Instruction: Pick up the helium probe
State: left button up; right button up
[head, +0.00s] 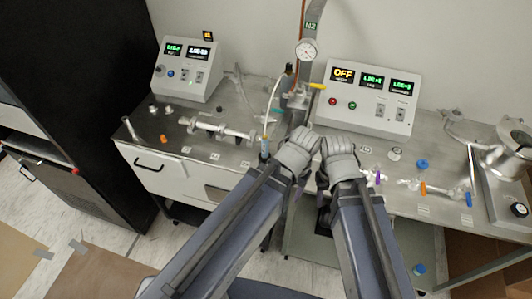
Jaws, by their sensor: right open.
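A slim upright wand (265,149) with a pale hose looping up from it stands near the bench's front edge in the head view; it looks like the helium probe, but it is too small to be sure. My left gripper (301,140) is just to its right, apart from it, over the bench front; its fingers are too unclear to tell open or shut. My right gripper (338,146) is open, close beside the left one and farther right of the wand. I see nothing held in it. The grippers' undersides are hidden.
A steel bench (230,155) carries a left control box (187,68), a right control box (367,97) and a pressure gauge (307,50) on a post. Glass-like fittings (218,130) lie at left, more (440,188) at right. A black cabinet (75,90) stands left; the floor in front has free room.

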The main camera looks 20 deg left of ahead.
aim_at(264, 139)
jog(key=k+l+u, duration=0.3)
jog(key=k+l, duration=0.15)
jog(key=l, duration=0.25)
jog(key=k+l+u, duration=0.3)
jog(key=k+l, duration=0.2)
jog(key=l, duration=0.1)
